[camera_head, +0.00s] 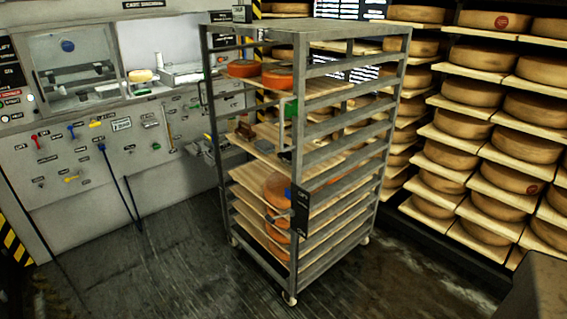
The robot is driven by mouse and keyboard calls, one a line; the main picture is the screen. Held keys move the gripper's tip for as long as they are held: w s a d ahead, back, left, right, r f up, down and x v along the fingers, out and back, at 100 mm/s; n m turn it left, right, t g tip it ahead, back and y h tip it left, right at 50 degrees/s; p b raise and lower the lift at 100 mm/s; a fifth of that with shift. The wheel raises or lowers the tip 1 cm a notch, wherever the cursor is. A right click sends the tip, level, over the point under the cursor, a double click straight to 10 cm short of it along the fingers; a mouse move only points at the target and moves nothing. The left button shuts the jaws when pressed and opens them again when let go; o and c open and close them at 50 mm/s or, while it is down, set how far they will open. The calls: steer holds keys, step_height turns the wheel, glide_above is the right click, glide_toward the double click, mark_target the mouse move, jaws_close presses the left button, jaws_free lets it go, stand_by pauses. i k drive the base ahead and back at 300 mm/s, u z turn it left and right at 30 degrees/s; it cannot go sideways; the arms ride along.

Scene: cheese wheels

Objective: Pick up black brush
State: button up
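I cannot make out the black brush for certain. A small dark object (245,131) lies on the middle wooden shelf of the grey metal rack cart (330,180), near its left side. It is too small to tell whether it is the brush. My gripper is not in view.
Orange cheese wheels (277,77) sit on the cart's upper shelf, and more stand lower down. Tall shelves of cheese wheels (470,92) fill the right. A grey control panel (75,165) with coloured levers lines the left wall. The dark floor (165,270) is clear at front left.

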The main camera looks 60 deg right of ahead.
mark_target(285, 157)
steer(key=z, duration=0.15)
steer(key=i, duration=0.9)
steer(key=u, duration=0.05)
